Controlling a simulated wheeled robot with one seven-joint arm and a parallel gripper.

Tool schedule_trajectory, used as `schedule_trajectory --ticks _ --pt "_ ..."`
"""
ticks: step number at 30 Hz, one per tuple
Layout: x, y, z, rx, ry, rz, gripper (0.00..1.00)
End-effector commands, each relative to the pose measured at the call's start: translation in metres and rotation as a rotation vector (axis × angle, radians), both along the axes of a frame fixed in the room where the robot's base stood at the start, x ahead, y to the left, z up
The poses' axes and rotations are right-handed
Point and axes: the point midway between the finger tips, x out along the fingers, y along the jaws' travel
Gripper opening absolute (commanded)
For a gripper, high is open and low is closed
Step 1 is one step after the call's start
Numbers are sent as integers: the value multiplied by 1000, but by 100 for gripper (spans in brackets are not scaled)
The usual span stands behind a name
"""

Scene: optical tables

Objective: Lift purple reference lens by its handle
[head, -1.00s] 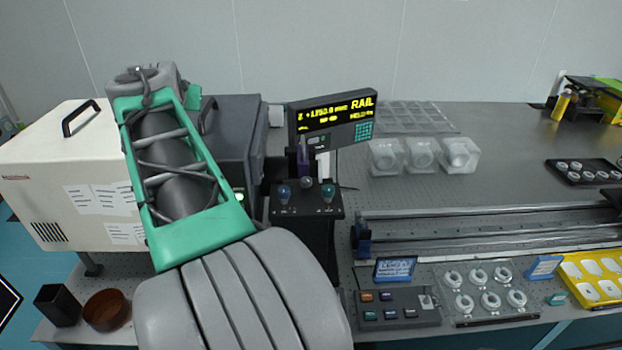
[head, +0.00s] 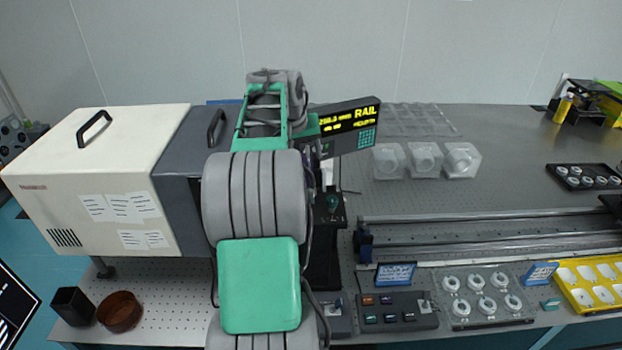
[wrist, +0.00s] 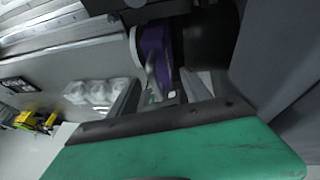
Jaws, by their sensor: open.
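The purple reference lens (wrist: 155,52) shows in the wrist view at the top centre, with a pale round part at its left side. A grey, narrow piece below it, which may be its handle, lies between the fingers of my gripper (wrist: 160,90). The gripper is open, with one finger at each side of that piece. I cannot tell whether either finger touches it. In the head view my arm hides the gripper and most of the lens.
The RAIL display (head: 348,127) stands close to the right of my arm. A white and dark grey box (head: 95,165) stands to the left. Several clear cubes (head: 425,160) sit right of the display, behind the long rail (head: 480,235). A button box (head: 390,312) is in front.

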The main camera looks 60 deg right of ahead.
Motion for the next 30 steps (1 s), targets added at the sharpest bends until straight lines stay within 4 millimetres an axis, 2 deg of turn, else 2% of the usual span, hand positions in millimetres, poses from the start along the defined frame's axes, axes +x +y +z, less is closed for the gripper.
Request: schedule_trajectory --ticks 6,13,30 --pt "3 -16 -28 0 0 1 57" --pt "4 -18 -33 -2 -2 1 57" --pt "4 -17 -33 -2 -2 2 11"
